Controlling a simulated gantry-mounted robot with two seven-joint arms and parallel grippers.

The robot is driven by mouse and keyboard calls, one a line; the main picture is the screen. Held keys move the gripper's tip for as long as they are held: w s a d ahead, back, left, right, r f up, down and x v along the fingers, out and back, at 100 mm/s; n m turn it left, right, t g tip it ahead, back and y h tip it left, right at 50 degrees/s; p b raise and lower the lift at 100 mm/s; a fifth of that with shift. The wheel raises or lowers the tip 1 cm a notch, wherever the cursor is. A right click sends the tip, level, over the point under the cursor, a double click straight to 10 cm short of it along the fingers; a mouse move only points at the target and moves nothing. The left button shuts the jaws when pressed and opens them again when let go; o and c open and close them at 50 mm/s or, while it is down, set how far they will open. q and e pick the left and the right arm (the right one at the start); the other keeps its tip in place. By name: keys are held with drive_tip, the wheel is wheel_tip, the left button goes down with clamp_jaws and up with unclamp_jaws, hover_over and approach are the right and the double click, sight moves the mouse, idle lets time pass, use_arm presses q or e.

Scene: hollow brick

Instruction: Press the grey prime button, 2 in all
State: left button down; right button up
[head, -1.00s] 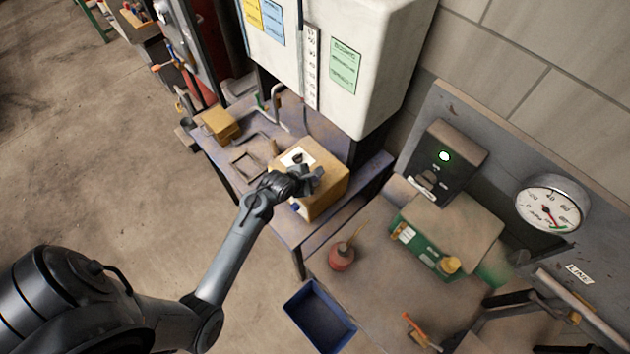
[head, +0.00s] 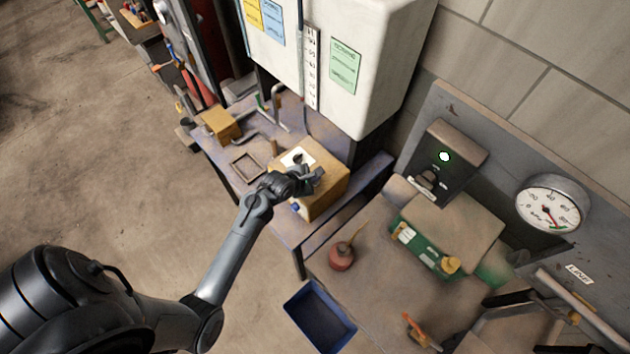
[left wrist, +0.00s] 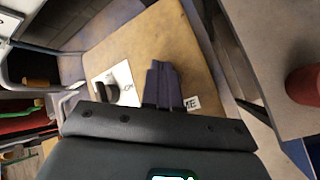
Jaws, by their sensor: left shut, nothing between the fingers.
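A yellow box (head: 324,193) stands on the grey bench, with a white plate (head: 298,158) and dark knob on its top face. The left wrist view also shows the yellow box (left wrist: 186,50), the white plate (left wrist: 122,80), the knob (left wrist: 105,90) and a label ending in "ME" (left wrist: 191,103). My left gripper (head: 316,175) is shut and empty, with its fingers (left wrist: 163,68) over the box face beside that label. I cannot make out the grey prime button; the fingers cover part of the face. I cannot tell whether the fingertips touch it. My right gripper is not in view.
A white cabinet (head: 385,50) hangs above and behind the box. A smaller yellow block (head: 221,124) and a square frame (head: 247,167) lie to its left. A red oil can (head: 342,256), blue bin (head: 320,318), green box (head: 425,250) and gauge (head: 548,207) are to the right.

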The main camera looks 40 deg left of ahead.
use_arm(q)
drive_tip(key=shift+f, duration=0.3)
drive_tip(key=shift+f, duration=0.2)
idle(0.5)
drive_tip(key=shift+f, duration=0.35)
drive_tip(key=shift+r+p, duration=0.15)
drive_tip(key=shift+p, duration=0.2)
drive_tip(key=shift+r+p, duration=0.75)
drive_tip(key=shift+p, duration=0.35)
drive_tip(key=shift+r, duration=0.1)
wheel_tip(320, 180, up, 5)
drive_tip(key=p, duration=0.6)
